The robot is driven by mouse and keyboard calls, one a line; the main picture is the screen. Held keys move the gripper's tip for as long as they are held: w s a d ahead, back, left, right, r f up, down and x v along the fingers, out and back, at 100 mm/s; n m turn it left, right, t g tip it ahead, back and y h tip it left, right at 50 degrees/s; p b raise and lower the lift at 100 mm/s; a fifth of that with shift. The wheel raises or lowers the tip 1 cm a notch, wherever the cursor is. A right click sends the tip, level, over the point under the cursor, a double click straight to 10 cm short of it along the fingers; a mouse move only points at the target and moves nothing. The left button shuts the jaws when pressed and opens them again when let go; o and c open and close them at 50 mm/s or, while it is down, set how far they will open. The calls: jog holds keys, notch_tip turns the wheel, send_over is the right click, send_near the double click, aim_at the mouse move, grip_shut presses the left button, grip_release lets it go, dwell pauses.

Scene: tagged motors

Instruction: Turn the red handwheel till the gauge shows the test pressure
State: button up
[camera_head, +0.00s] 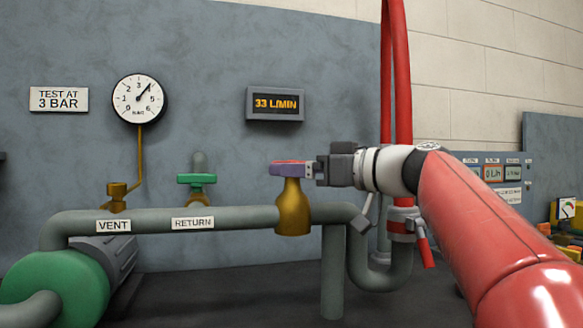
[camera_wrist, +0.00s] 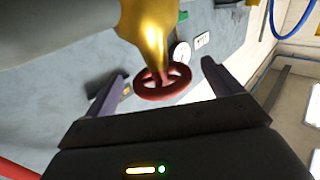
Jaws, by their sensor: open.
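The red handwheel (camera_head: 290,162) sits on top of a brass valve (camera_head: 292,208) on the grey pipe. My gripper (camera_head: 280,170) reaches it from the right, its fingers at wheel height and partly covering the wheel. In the wrist view, the handwheel (camera_wrist: 163,82) lies between the two spread fingers, with a visible gap on each side. The gripper is open. The round gauge (camera_head: 139,99) hangs on the wall at left; its needle points to the upper right, at about 4.
A green-handled valve (camera_head: 197,179) stands above the RETURN label (camera_head: 193,223). The VENT label (camera_head: 113,226) is further left. A display (camera_head: 275,104) reads 33 L/MIN. Red hoses (camera_head: 395,80) and a red lever (camera_head: 426,250) are close to my arm.

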jog(key=shift+x, duration=1.25)
jog(key=c, duration=1)
jog(key=shift+w+d+r+n+g+y+p, duration=0.1)
jog(key=shift+r+n+g+y+p, duration=0.1)
jog(key=shift+n+g+y+p, duration=0.7)
jog(key=shift+n+g+p, duration=0.3)
jog(key=shift+g+p, duration=0.5)
jog(key=shift+p, duration=0.35)
jog(key=shift+f+n+g+y+p, duration=0.15)
jog(key=shift+n+g+y+p, duration=0.25)
jog(key=shift+n+g+p, duration=0.85)
jog(key=shift+m+g+b, duration=0.25)
jog(key=shift+b, duration=0.2)
